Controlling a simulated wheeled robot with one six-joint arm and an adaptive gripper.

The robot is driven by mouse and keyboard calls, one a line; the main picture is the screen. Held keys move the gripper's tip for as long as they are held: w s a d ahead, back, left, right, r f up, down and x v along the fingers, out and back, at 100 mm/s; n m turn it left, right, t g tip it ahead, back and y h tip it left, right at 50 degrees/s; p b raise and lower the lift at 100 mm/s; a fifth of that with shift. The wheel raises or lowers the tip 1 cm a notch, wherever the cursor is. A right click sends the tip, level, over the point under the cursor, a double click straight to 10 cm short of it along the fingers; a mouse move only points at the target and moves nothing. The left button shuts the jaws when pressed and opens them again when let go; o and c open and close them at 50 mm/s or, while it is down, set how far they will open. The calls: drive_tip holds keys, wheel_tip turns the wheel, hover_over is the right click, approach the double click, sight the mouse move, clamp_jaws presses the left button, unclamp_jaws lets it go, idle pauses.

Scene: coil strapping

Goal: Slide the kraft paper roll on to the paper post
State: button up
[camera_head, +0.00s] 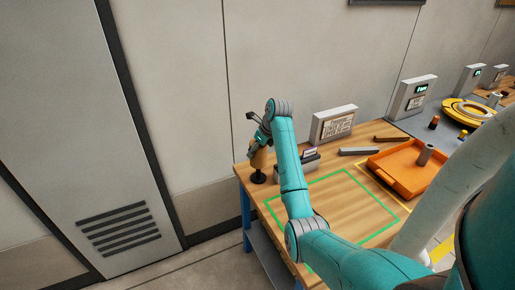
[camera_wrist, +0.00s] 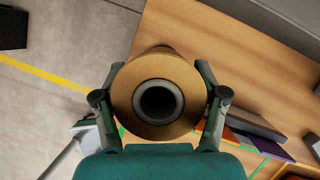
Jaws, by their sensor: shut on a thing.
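The kraft paper roll (camera_head: 261,158) is a brown cylinder standing about upright near the left end of the wooden table. In the wrist view I look down on its end: a brown ring (camera_wrist: 158,68) around a pale core with a dark bore. My gripper (camera_head: 262,141) is shut on the roll, with one finger on each side in the wrist view. A black round base (camera_head: 258,178), likely the paper post's, shows just below the roll. The post's shaft is not visible, and the bore is too dark to tell whether it is inside.
A small grey and black device (camera_head: 308,158) stands just right of the roll. A green outlined area (camera_head: 345,182) on the table is mostly clear, crossed by my arm. An orange tray (camera_head: 388,171) holds a grey cylinder (camera_head: 425,154).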

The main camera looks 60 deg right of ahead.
sight(266, 150)
drive_tip(key=shift+f, duration=1.7)
drive_tip(key=shift+f, duration=0.1)
idle(0.4)
drive_tip(key=shift+f, duration=1.85)
drive_tip(key=o, duration=1.9)
drive_tip(key=shift+f, duration=0.1)
drive_tip(key=v, duration=1.2)
